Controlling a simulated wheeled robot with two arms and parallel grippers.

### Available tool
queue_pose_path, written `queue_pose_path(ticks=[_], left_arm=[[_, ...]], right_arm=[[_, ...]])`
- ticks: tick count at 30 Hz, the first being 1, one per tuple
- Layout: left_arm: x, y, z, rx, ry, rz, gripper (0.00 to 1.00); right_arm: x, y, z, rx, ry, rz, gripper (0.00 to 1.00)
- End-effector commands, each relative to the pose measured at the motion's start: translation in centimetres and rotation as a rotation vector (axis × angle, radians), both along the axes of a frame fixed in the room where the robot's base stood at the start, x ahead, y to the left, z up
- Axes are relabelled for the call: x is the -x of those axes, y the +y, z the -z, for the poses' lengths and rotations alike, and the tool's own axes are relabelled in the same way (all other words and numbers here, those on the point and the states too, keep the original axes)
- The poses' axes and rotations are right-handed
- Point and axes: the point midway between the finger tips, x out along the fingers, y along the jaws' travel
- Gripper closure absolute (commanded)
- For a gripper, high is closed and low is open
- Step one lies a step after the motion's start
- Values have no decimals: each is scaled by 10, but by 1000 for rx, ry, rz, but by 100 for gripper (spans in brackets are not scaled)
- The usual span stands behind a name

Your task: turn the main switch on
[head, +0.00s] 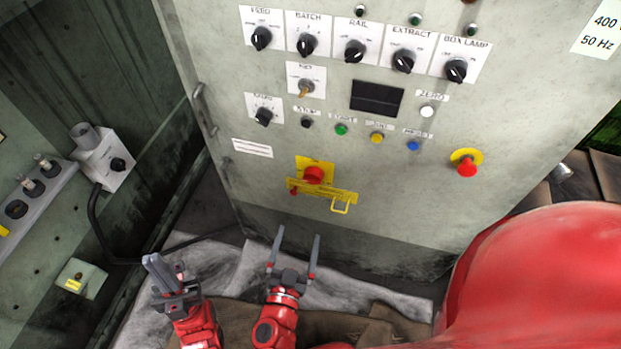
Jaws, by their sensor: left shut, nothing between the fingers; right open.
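A red knob (313,174) on a yellow plate (316,162) sits low on the grey control cabinet and looks like the main switch; its lettering is too small to read. A yellow bar (335,196) with a padlock-like yellow loop (341,207) lies across the plate's lower part, just below the knob. My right gripper (297,236) is open and empty, below the knob in the picture and apart from it. My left gripper (152,260) is shut and empty, further left and lower, away from the cabinet front.
Above are rows of black selector knobs (354,51), a dark display (377,97) and coloured buttons (341,130). A red mushroom button (467,168) is at the right. A cabinet handle (204,108) and a grey switch box (105,158) are at the left.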

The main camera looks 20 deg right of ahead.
Motion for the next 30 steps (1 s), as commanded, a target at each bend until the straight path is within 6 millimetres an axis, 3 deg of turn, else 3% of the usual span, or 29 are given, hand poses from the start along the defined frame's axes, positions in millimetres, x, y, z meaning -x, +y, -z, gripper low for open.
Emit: queue_pose_path(ticks=[5, 18, 24, 30], left_arm=[[0, 0, 2, 0, 0, 0, 100], [0, 0, 6, 0, 0, 0, 100], [0, 0, 6, 0, 0, 0, 100], [0, 0, 7, 0, 0, 0, 100]], right_arm=[[-26, -16, -2, 2, -7, 5, 5], [-115, -67, -2, 3, -8, 3, 5], [-139, -81, -2, 3, -8, 2, 5], [-147, -85, -1, 2, -4, 1, 5]])
